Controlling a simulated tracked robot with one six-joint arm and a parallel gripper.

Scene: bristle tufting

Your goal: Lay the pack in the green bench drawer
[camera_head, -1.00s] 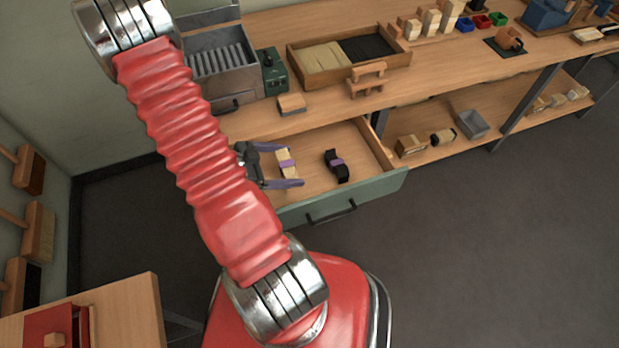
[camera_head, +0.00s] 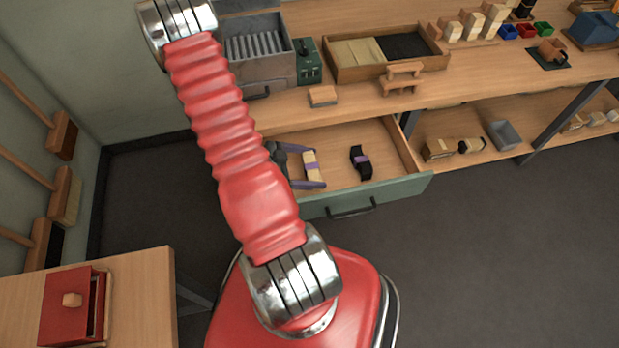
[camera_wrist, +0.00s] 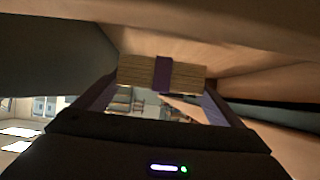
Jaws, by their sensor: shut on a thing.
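The pack (camera_head: 311,165) is a pale bristle bundle with a purple band around its middle. My gripper (camera_head: 316,169) is shut on it, with one purple finger at each end of the bundle. The pack also shows between the fingers in the wrist view (camera_wrist: 134,73). In the head view it is over or in the open green-fronted bench drawer (camera_head: 395,190). I cannot tell whether it touches the drawer's wooden floor. My red arm hides the drawer's left part.
A dark pack with a purple band (camera_head: 361,163) lies in the drawer, right of my gripper. Bare drawer floor shows around it. The bench top above holds a small block (camera_head: 322,97), a divided wooden tray (camera_head: 432,63) and a wooden stand (camera_head: 402,79).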

